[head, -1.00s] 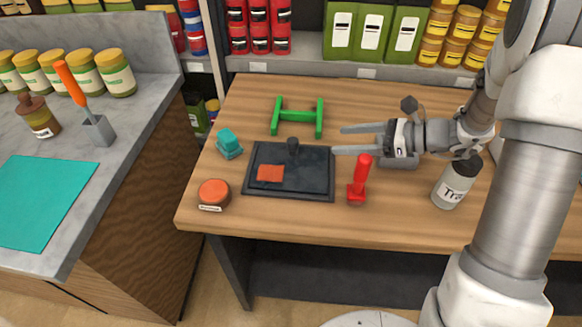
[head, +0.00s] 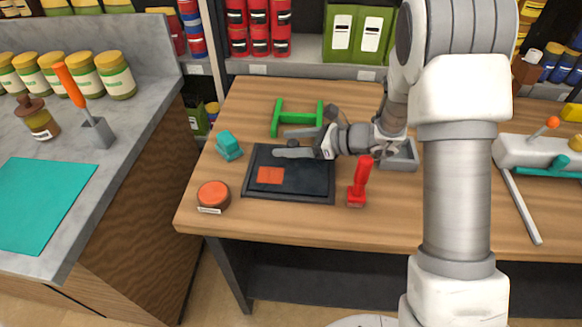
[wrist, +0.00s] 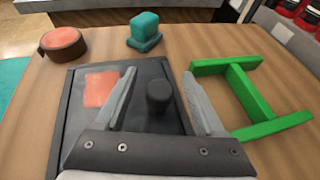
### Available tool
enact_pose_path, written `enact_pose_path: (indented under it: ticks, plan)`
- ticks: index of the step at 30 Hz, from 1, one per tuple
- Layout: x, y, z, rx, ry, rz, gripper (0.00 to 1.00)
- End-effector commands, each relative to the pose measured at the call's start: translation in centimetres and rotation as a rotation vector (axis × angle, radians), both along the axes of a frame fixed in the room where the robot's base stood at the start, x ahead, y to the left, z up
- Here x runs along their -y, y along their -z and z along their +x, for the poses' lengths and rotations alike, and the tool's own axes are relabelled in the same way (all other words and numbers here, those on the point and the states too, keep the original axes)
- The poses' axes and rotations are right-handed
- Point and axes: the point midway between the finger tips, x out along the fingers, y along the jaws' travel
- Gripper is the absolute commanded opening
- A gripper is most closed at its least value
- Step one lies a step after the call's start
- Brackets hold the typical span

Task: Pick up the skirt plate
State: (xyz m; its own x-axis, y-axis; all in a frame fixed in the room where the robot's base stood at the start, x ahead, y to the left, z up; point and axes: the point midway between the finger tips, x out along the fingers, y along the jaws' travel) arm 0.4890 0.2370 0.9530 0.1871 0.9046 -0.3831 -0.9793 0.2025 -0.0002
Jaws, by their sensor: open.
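The skirt plate, as I take it, is the dark flat plate (head: 308,184) with an orange square patch (head: 269,175) and an upright black knob (wrist: 159,97). It lies in a black shallow tray (head: 285,198) on the wooden table. It also fills the middle of the wrist view (wrist: 82,124). My gripper (head: 282,143) is over the far part of the plate. It is open, and in the wrist view its two fingers (wrist: 160,73) lie on either side of the knob with gaps. I cannot tell whether the fingertips touch the plate. In the head view they mostly hide the knob.
A green H-shaped piece (head: 297,118) stands close behind my gripper. A teal block (head: 228,146) and an orange round container (head: 213,196) are left of the tray. A red upright handle (head: 362,182) is to its right, and a grey open box (head: 401,157) lies beyond.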

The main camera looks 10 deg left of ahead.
Motion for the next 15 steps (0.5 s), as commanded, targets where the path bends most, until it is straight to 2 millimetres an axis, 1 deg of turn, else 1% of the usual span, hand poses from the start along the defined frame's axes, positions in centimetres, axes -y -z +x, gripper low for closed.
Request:
enact_pose_path:
  ticks: [1,4,12,13,15]
  plan:
    - [-0.8,0.4,0.1,-0.001,-0.003,-0.001,0.71]
    - [-1.7,0.7,0.3,0.0,-0.001,0.0,0.71]
    - [-2.0,0.8,0.4,0.0,0.001,0.001,0.71]
    - [-2.0,0.8,0.4,0.0,0.001,0.001,0.69]
    - [-2.0,0.8,0.4,0.0,0.001,0.001,0.57]
